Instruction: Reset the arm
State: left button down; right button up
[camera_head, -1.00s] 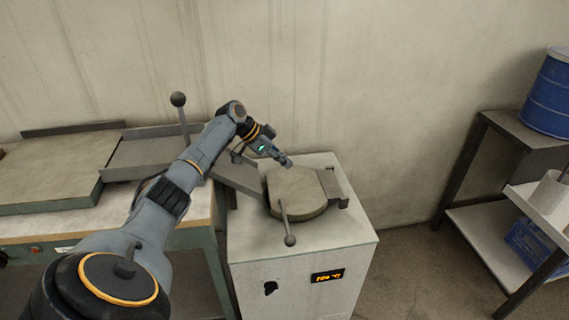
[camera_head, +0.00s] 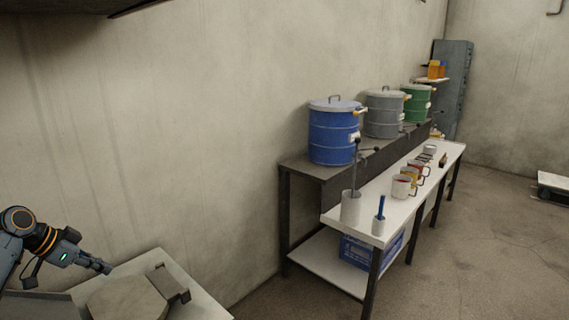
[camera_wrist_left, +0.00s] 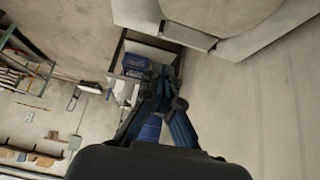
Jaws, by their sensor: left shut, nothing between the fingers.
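My left arm comes in at the lower left of the head view. Its gripper (camera_head: 97,266) is shut and empty, above the back edge of the white cabinet (camera_head: 200,300). My right gripper is not in view.
A bench with a dark upper shelf (camera_head: 310,168) and a white lower top (camera_head: 385,215) stands to the right. It carries blue (camera_head: 333,135), grey (camera_head: 384,115) and green (camera_head: 416,103) drums, mugs (camera_head: 402,187) and a tall cup (camera_head: 351,207). Open floor lies further right.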

pick_arm(q)
jog(key=s+d+f+g+y, duration=0.1)
jog(key=s+d+f+g, duration=0.1)
jog(key=s+d+f, duration=0.65)
jog(key=s+d+f+g+y, duration=0.1)
jog(key=s+d+f, duration=0.3)
jog(key=d+f, duration=0.8)
jog(key=s+d+f+n+y, duration=0.1)
jog(key=s+d+f, duration=0.15)
jog(key=s, duration=0.35)
jog(key=s+d+f+n, duration=0.1)
jog(key=s+d, duration=0.3)
jog(key=s, duration=0.1)
jog(key=s+d+r+n+t+y, duration=0.15)
jog(key=s+r+n, duration=0.3)
jog(key=s, duration=0.65)
notch_tip(320, 180, down, 26)
jog(key=s+r+g+p, duration=0.1)
jog(key=s+g, duration=0.1)
jog(key=s+a+f+m+g, duration=0.1)
jog(key=s+a+f, duration=0.1)
jog(key=s+f, duration=1.3)
jog(key=shift+s+a+p, duration=0.25)
jog(key=shift+s+p, duration=0.1)
jog(key=shift+s, duration=0.15)
